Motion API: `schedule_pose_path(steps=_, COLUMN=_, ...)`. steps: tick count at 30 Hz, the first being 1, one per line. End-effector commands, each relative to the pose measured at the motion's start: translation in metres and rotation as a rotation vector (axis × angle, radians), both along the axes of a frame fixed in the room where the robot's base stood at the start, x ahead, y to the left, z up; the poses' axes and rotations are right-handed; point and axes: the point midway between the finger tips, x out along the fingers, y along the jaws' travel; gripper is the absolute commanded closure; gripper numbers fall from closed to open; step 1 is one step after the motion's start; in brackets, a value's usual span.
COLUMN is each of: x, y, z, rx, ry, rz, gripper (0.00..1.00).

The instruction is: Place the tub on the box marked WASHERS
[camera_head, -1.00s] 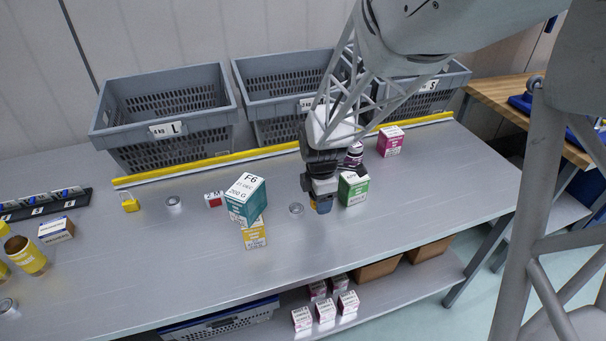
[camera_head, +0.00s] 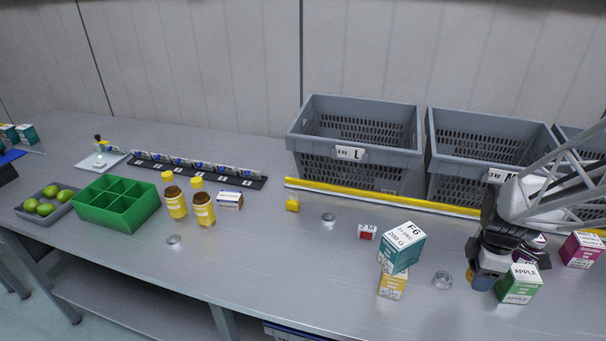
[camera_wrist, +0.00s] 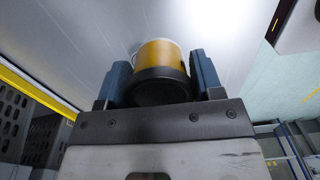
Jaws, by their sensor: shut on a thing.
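My gripper (camera_wrist: 163,78) is shut on the tub (camera_wrist: 165,55), an orange-yellow cylinder with a black end, held between its two blue fingers in the wrist view. In the head view my gripper (camera_head: 482,282) is at the lower right, low over the bench and just left of the green APPLE box (camera_head: 519,285). The tub is mostly hidden there. I cannot read WASHERS on any box. A small white and blue box (camera_head: 230,200) lies right of two yellow bottles, its print too small to read.
A teal F6 box (camera_head: 402,246) sits on a yellow box (camera_head: 392,285) left of my gripper. A clear round dish (camera_head: 442,280) is between. Grey crates (camera_head: 355,125) line the back behind a yellow strip. A green divided tray (camera_head: 117,204) stands left. The front middle bench is clear.

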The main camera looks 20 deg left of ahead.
Motion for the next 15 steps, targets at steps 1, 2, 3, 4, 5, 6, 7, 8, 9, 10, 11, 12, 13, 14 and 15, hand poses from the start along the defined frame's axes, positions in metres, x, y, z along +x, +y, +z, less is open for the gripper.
schedule_pose_path(steps=1, x=0.001, y=0.000, z=0.013, rx=0.000, ry=-0.005, rz=0.000, gripper=0.66)
schedule_pose_path(steps=2, x=0.001, y=0.000, z=0.020, rx=0.000, ry=-0.004, rz=0.000, gripper=0.66)
schedule_pose_path(steps=3, x=0.001, y=0.000, z=0.031, rx=-0.001, ry=-0.006, rz=0.000, gripper=0.66)
schedule_pose_path(steps=4, x=0.001, y=0.000, z=0.039, rx=-0.001, ry=-0.006, rz=0.000, gripper=0.66)
schedule_pose_path(steps=5, x=0.001, y=0.000, z=0.048, rx=-0.001, ry=-0.006, rz=0.000, gripper=0.66)
schedule_pose_path(steps=6, x=0.001, y=0.000, z=0.059, rx=-0.001, ry=-0.006, rz=0.000, gripper=0.66)
schedule_pose_path(steps=7, x=0.001, y=0.000, z=0.066, rx=0.000, ry=-0.004, rz=0.000, gripper=0.66)
schedule_pose_path(steps=8, x=0.001, y=0.000, z=0.074, rx=0.000, ry=-0.006, rz=0.000, gripper=0.66)
schedule_pose_path(steps=9, x=0.000, y=0.000, z=0.085, rx=0.000, ry=-0.005, rz=0.000, gripper=0.66)
schedule_pose_path(steps=10, x=0.001, y=0.000, z=0.092, rx=0.000, ry=-0.005, rz=0.000, gripper=0.66)
schedule_pose_path(steps=11, x=0.000, y=0.000, z=0.099, rx=0.000, ry=-0.003, rz=0.000, gripper=0.66)
schedule_pose_path(steps=12, x=0.001, y=0.000, z=0.108, rx=0.000, ry=-0.004, rz=0.000, gripper=0.66)
schedule_pose_path(steps=13, x=0.001, y=0.000, z=0.115, rx=0.000, ry=-0.004, rz=0.000, gripper=0.66)
schedule_pose_path(steps=14, x=0.001, y=0.000, z=0.122, rx=0.000, ry=-0.004, rz=0.000, gripper=0.66)
schedule_pose_path(steps=15, x=0.001, y=0.000, z=0.131, rx=0.000, ry=-0.004, rz=0.000, gripper=0.66)
